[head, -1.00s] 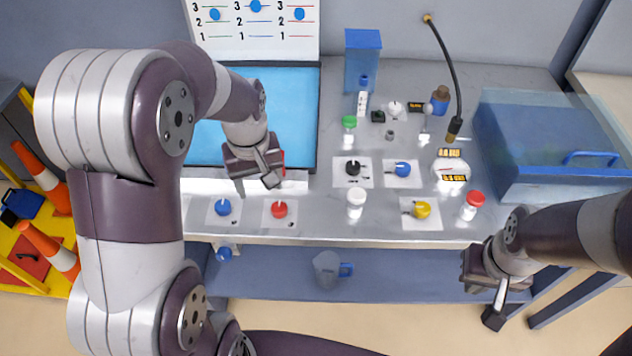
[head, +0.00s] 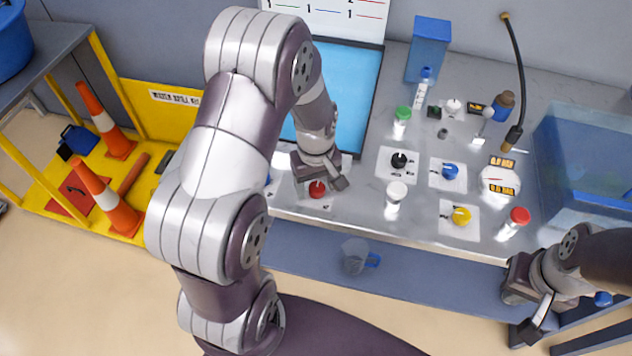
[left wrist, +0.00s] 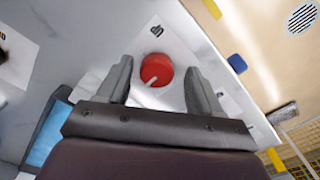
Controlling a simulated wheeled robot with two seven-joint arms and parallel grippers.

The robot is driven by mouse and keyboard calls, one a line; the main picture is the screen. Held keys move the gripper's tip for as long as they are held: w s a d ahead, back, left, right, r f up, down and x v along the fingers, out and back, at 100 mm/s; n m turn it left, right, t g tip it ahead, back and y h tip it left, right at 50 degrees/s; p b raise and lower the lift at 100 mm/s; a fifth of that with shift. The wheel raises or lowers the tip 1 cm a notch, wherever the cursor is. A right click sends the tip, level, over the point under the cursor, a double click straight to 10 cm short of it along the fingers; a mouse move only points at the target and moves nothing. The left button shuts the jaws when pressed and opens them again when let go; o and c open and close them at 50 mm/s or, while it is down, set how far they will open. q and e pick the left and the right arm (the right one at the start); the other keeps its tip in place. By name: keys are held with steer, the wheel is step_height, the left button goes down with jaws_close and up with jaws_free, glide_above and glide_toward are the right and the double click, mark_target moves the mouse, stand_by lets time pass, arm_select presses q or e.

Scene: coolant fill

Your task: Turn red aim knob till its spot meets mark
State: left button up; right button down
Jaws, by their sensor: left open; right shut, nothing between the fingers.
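The red knob (head: 317,188) sits on a white plate at the bench's front edge, below the blue panel (head: 358,95). In the left wrist view the red knob (left wrist: 156,68) has a white pointer line toward its lower left. My left gripper (head: 334,182) is at the red knob. In the wrist view its open fingers (left wrist: 159,66) stand on either side of the knob, with gaps visible. Dark printing (left wrist: 156,30) shows on the plate. My right gripper (head: 528,328) is shut and empty, off the bench's front right. I cannot make out a spot or its mark.
A black knob (head: 399,160), blue knob (head: 450,171) and yellow knob (head: 461,216) stand to the right. Another blue knob is mostly hidden behind my left arm. A chart (head: 340,15) stands behind, cut off at the top.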

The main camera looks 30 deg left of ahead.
arm_select(q)
steer(key=shift+w+d+f, duration=0.1)
steer(key=shift+w, duration=0.1)
steer(key=shift+c, duration=0.3)
steer(key=c, duration=1)
steer(key=m+p, duration=0.2)
steer(key=m, duration=0.1)
steer(key=shift+m, duration=0.4)
steer(key=shift+m+p, duration=0.8)
steer(key=shift+m, duration=1.7)
steer(key=o, duration=1.1)
steer(key=shift+c, duration=0.2)
